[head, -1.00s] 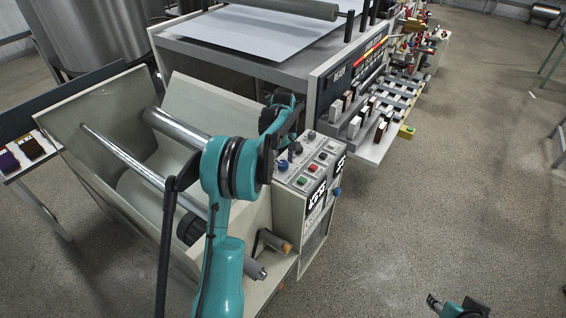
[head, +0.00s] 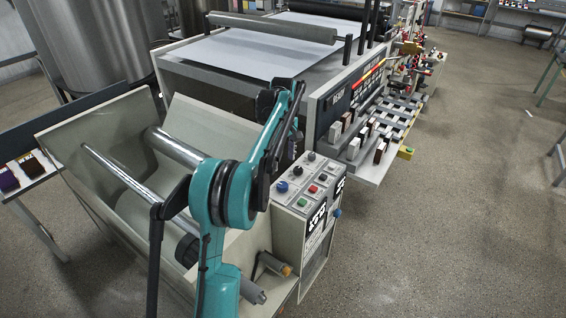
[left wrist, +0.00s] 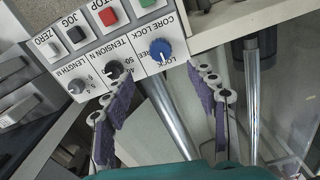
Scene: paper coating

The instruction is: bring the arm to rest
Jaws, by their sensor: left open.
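My left arm (head: 228,195) rises in front of the machine, with its wrist above the control panel (head: 310,185). My left gripper (head: 268,103) is small and partly hidden by the arm in the head view. In the left wrist view my left gripper (left wrist: 162,88) is open, its two purple-padded fingers apart with nothing between them. Beyond the fingers the panel shows upside down, with a blue core lock knob (left wrist: 160,49) and a black tension knob (left wrist: 112,70). My right gripper is out of view.
A roll-stand trough with metal rollers (head: 178,147) lies left of and below the arm. The machine's flat bed with a white sheet (head: 250,50) is behind. A side shelf with small blocks (head: 370,150) juts out right. The floor at the right (head: 460,230) is clear.

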